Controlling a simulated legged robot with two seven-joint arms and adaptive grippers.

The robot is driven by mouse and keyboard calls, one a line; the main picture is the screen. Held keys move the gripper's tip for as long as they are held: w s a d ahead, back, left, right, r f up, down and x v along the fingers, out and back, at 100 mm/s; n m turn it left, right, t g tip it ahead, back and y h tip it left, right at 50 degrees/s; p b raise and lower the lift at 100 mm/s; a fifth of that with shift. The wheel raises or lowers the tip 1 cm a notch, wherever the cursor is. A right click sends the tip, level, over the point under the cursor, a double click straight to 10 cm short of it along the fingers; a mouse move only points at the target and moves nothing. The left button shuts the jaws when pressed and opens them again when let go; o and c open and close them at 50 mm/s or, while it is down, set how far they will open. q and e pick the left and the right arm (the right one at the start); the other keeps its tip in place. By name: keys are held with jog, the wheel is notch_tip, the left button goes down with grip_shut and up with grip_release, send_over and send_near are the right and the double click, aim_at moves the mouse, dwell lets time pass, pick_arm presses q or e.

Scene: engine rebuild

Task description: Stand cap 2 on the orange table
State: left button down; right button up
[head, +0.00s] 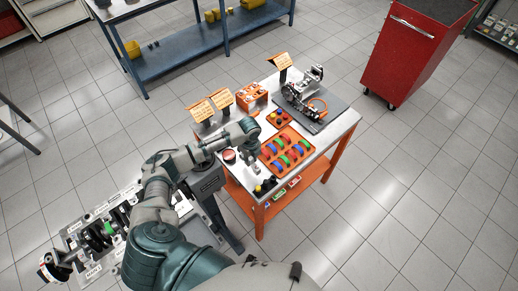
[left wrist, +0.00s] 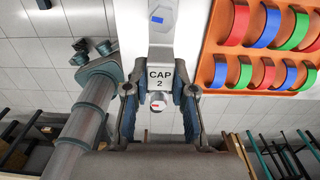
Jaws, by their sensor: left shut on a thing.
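Cap 2 (left wrist: 160,78) is a pale grey block with a "CAP 2" label facing the left wrist camera. My left gripper (left wrist: 158,92) is shut on it, one finger on each side. In the head view my left gripper (head: 254,160) points down over the near left part of the orange table (head: 338,158), which has orange legs and a pale top. The cap is small and partly hidden there. I cannot tell whether it touches the table top. My right gripper is not in view.
An orange tray (head: 304,151) with red, blue and green shells lies just right of the gripper. Small black and yellow parts (head: 265,187) stand at the near corner. An engine assembly (head: 302,90) sits on a dark mat at the far end. Labelled engine parts (head: 95,236) lie lower left.

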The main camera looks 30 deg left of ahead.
aim_at(252, 163)
pick_arm(q)
notch_tip(252, 163, down, 3)
jog(key=shift+s+d+r, duration=0.15)
jog(key=shift+r, duration=0.05)
notch_tip(252, 163, down, 3)
jog(key=shift+f, duration=0.1)
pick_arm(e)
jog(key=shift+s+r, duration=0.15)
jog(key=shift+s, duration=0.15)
pick_arm(q)
jog(key=c, duration=1.2)
grip_release()
jog(key=shift+o, duration=1.2)
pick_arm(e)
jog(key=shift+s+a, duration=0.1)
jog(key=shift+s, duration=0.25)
pick_arm(q)
notch_tip(252, 163, up, 12)
jog(key=shift+r+b, duration=0.15)
jog(key=shift+b, duration=0.25)
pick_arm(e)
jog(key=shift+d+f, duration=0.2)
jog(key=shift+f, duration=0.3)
